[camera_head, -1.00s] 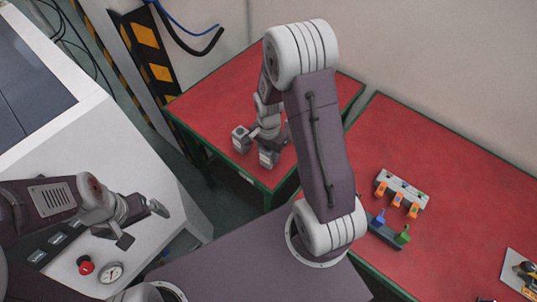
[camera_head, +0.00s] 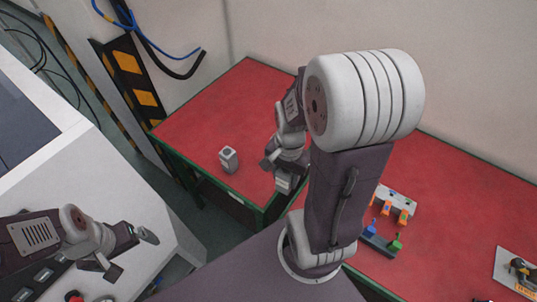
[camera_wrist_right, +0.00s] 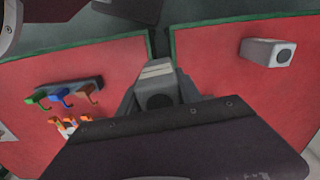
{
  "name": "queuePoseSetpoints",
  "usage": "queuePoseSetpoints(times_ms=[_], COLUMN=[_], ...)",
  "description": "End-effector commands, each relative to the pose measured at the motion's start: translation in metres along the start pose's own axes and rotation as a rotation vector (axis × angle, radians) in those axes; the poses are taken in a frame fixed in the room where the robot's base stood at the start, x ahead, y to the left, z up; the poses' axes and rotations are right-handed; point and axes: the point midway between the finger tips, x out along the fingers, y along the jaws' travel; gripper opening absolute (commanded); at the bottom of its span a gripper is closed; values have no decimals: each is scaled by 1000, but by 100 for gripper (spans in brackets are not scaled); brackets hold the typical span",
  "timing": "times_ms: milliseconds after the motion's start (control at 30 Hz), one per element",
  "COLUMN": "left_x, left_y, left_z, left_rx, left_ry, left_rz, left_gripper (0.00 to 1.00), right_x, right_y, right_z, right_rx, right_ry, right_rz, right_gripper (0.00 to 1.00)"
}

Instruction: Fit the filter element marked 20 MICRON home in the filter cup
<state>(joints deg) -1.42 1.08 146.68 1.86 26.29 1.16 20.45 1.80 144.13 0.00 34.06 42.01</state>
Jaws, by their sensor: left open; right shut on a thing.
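My right gripper (camera_head: 280,172) is shut on a grey block (camera_head: 284,183) near the front right corner of the far red table. In the right wrist view this held block (camera_wrist_right: 156,72) sits between the fingers, with a dark round spot on its end. A second, similar grey block (camera_head: 228,160) stands alone on that table; it also shows in the right wrist view (camera_wrist_right: 268,50). No 20 MICRON marking is readable on either block. I cannot make out the filter cup. My left gripper (camera_head: 130,254) is open and empty above the white cabinet.
The far red table (camera_head: 215,115) is mostly clear. A gap separates it from the right red table (camera_head: 450,190), which bears a pale rack with orange clips (camera_head: 395,203), a dark bar with coloured hooks (camera_head: 380,243) and a pale board (camera_head: 515,270). The white cabinet (camera_head: 120,180) is at left.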

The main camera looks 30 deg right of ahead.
Motion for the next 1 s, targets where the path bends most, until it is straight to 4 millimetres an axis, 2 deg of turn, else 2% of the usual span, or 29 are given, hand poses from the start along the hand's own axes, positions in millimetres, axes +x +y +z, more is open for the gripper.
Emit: queuePoseSetpoints(times_ms=[233, 367, 467, 567, 700, 800, 900, 1000], left_x=[0, 0, 0, 0, 0, 0, 0, 0], left_y=[0, 0, 0, 0, 0, 0, 0, 0], left_z=[0, 0, 0, 0, 0, 0, 0, 0], left_rx=[0, 0, 0, 0, 0, 0, 0, 0], left_ry=[0, 0, 0, 0, 0, 0, 0, 0], left_rz=[0, 0, 0, 0, 0, 0, 0, 0], left_gripper=[100, 100, 100, 100, 100, 100, 100, 100], right_x=[0, 9, 18, 29, 42, 43, 39, 38], right_y=[-2, -8, -26, -54, -98, -121, -134, -135], right_z=[1, 14, 21, 25, 27, 21, 14, 13], right_rx=[-8, -71, -159, -316, -637, -826, -961, -1050], right_ry=[0, -3, -4, -3, -2, 1, 2, 0], right_rz=[0, 2, 4, 3, 2, -1, -1, 0], right_gripper=[0, 0, 0, 0, 0, 0, 0, 0])
